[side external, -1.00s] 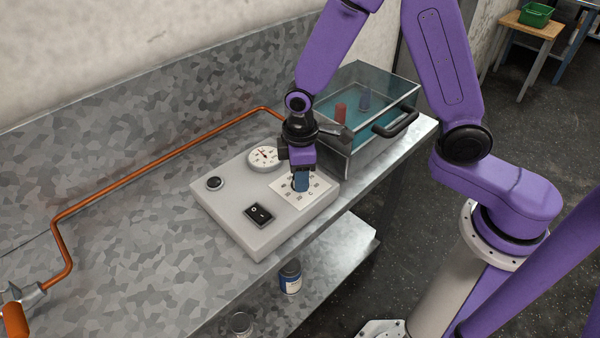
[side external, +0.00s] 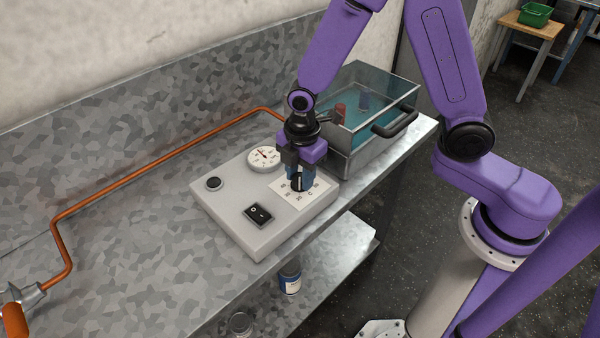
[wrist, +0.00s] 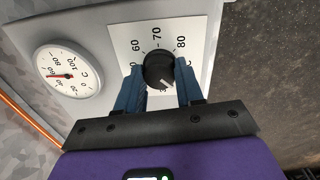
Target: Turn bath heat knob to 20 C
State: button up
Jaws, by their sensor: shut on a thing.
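The bath heat knob (wrist: 158,68) is a round black knob on a white dial plate (wrist: 122,42) printed with numbers. In the wrist view 60, 70 and 80 show around its far side, and its white mark points toward the lower right, at my gripper's side. The numbers on that side are hidden in this view. My gripper (side external: 300,180) points down over the dial, its blue fingers shut on the knob from both sides; the fingers also show in the wrist view (wrist: 160,88). The knob is partly hidden by the fingers in the side view.
The grey control box (side external: 232,208) also carries a round gauge (side external: 264,158) with a red needle, a black button (side external: 214,183) and a rocker switch (side external: 258,214). A glass water bath (side external: 368,110) stands just behind. A copper pipe (side external: 150,167) runs along the bench at left.

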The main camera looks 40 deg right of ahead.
jog(key=shift+n, duration=0.3)
jog(key=o, duration=1)
jog(key=shift+o, duration=0.2)
jog(key=shift+r, duration=0.1)
notch_tip(320, 180, up, 17)
jog(key=shift+s+r, duration=0.15)
jog(key=shift+s, duration=0.2)
jog(key=s+d+f+m, duration=0.2)
jog(key=s+d+m, duration=0.1)
jog(key=s, duration=0.7)
jog(key=s+d+f+m, duration=0.2)
jog(key=s+d+m, duration=0.2)
jog(key=s, duration=0.7)
jog(key=shift+s+d+f, duration=0.15)
jog(key=shift+s+d, duration=0.05)
jog(key=shift+d, duration=0.65)
